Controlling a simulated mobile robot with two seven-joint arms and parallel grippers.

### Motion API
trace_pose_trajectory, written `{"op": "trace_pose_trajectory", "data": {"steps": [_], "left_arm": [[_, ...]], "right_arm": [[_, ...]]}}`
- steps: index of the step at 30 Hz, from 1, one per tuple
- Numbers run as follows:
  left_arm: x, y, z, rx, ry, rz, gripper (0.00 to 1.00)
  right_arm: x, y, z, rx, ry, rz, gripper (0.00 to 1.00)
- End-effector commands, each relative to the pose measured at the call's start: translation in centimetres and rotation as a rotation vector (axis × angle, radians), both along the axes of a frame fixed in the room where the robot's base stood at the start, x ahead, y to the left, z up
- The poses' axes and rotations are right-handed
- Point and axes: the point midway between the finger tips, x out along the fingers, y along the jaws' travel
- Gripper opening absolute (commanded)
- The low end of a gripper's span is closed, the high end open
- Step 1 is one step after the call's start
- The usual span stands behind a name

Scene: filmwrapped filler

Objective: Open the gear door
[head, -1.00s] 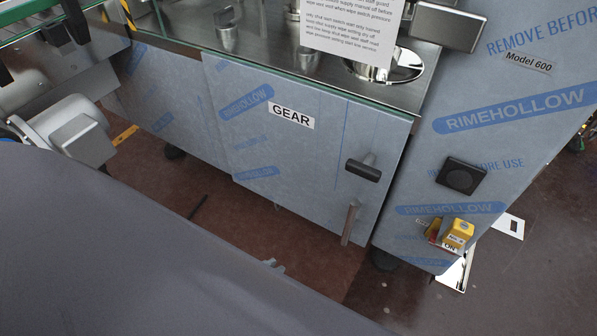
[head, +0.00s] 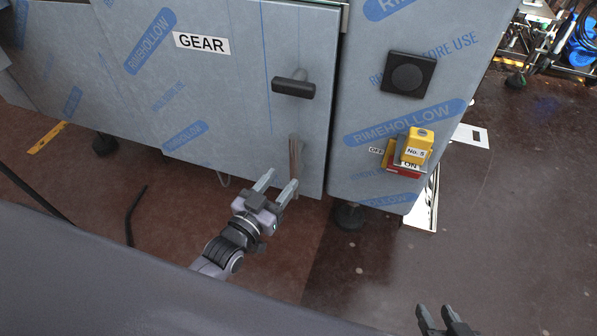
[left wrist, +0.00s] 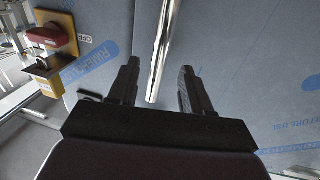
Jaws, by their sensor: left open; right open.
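The gear door (head: 225,75), a film-wrapped panel with a "GEAR" label (head: 201,43), is closed in the head view. A black T-shaped handle (head: 294,85) is near its right edge. Below it a vertical metal bar handle (head: 296,158) is fixed to the door. My left gripper (head: 278,183) is open, low in front of the bar's lower end. In the left wrist view the bar (left wrist: 165,50) shows beyond and between the two open fingers (left wrist: 158,85); I cannot tell whether they touch it. My right gripper (head: 441,312) is open and empty at the bottom edge.
The neighbouring panel carries a black square knob plate (head: 408,74) and a yellow-and-red switch box (head: 416,147), also in the left wrist view (left wrist: 52,45). A machine foot (head: 349,215) stands below. The floor in front of the door is mostly clear.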

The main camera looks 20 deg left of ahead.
Motion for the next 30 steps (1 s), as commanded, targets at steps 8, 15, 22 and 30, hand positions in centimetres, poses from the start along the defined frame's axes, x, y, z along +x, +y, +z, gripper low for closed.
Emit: {"op": "trace_pose_trajectory", "data": {"steps": [8,15,22,30], "left_arm": [[2.8,-0.6,0.0,-0.001,-0.006,0.000,0.49],[5.7,-1.3,0.0,-0.001,-0.003,0.000,0.49],[6.9,-1.6,0.1,0.001,-0.002,0.000,0.49],[6.9,-1.6,0.1,0.000,-0.001,0.000,0.42]], "right_arm": [[0.1,0.1,-0.6,0.003,-0.001,0.000,0.43],[0.1,0.2,-1.3,0.007,-0.002,-0.004,0.43],[0.2,0.3,-1.3,0.007,-0.004,-0.002,0.43],[0.2,0.4,-1.0,0.009,-0.010,-0.002,0.43]]}}
